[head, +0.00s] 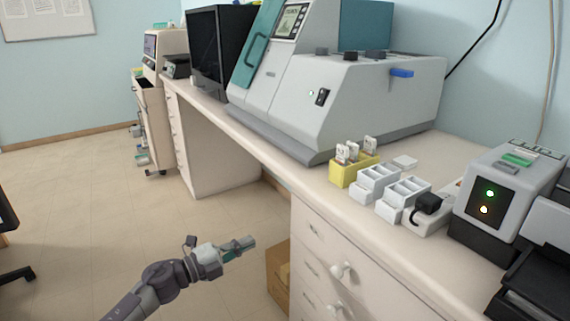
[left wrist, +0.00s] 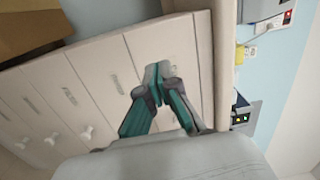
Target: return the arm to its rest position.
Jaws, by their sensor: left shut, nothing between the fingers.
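My left gripper (head: 243,243) is in the lower middle of the head view, in front of the counter's drawers and below the counter top. It is apart from the furniture in that view. In the left wrist view the gripper (left wrist: 159,72) shows its two green and grey fingers closed together at the tips, with nothing between them. Drawer fronts lie behind the fingers there. My right gripper is in neither view.
The counter (head: 375,232) runs along the right. It carries a large grey and teal machine (head: 350,95), a yellow slide rack (head: 352,170), white trays (head: 402,190) and a small grey device (head: 505,200). A cardboard box (head: 279,270) stands on the floor. Open floor (head: 90,210) lies left.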

